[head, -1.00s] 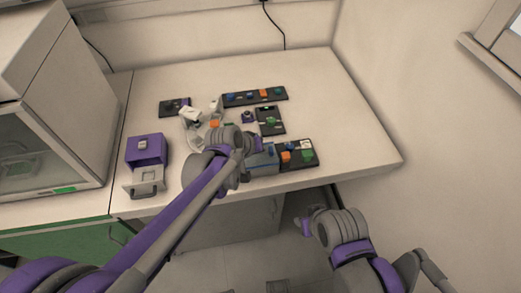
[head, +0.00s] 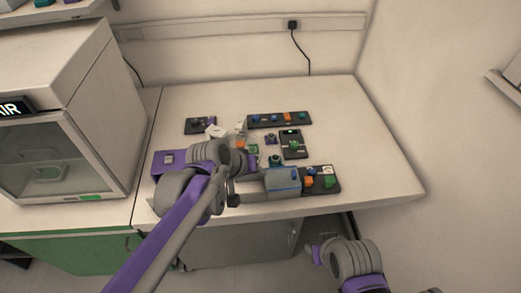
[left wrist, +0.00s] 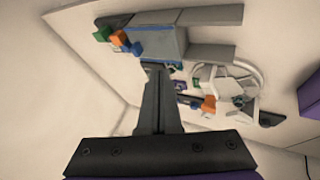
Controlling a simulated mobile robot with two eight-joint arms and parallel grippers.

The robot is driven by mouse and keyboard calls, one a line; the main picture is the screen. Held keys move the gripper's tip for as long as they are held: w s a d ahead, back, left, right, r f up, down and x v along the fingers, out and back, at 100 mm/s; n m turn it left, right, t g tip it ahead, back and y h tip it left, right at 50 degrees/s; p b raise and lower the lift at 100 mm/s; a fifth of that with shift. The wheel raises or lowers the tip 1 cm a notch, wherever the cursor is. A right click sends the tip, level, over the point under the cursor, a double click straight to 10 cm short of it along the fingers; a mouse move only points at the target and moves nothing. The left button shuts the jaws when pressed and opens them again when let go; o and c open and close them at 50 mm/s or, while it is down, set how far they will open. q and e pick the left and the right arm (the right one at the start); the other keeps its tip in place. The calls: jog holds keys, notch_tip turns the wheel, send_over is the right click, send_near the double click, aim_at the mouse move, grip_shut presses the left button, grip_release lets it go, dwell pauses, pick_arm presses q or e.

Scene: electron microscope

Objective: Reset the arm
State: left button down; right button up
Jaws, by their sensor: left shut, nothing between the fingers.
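My left arm reaches over the bench from the left in the head view. Its dark gripper (head: 233,199) is at the bench's front edge, left of the grey box with a blue-edged top (head: 283,181). In the left wrist view the gripper's fingers (left wrist: 157,72) are shut together with nothing between them, and the grey box (left wrist: 160,44) appears beyond their tips. My right arm (head: 350,262) is low at the lower right, off the bench's front; its fingers do not show.
Control panels with coloured knobs (head: 279,119) lie on the bench. A purple box (head: 168,160) is partly hidden by my left arm. White parts (head: 216,131) stand mid-bench. A glass-fronted cabinet (head: 50,168) is at left. The bench's right side (head: 365,150) is clear.

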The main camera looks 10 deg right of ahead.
pick_arm(q)
jog(key=s+a+n+y+p, duration=0.1)
jog(key=s+a+y+p, duration=0.4)
jog(key=s+a, duration=1.3)
jog(key=a+f, duration=0.1)
jog(key=a, duration=0.3)
jog(key=shift+s+a+t+y+p, duration=0.15)
jog(key=shift+a+t+y+p, duration=0.05)
jog(key=shift+t+y+p, duration=0.2)
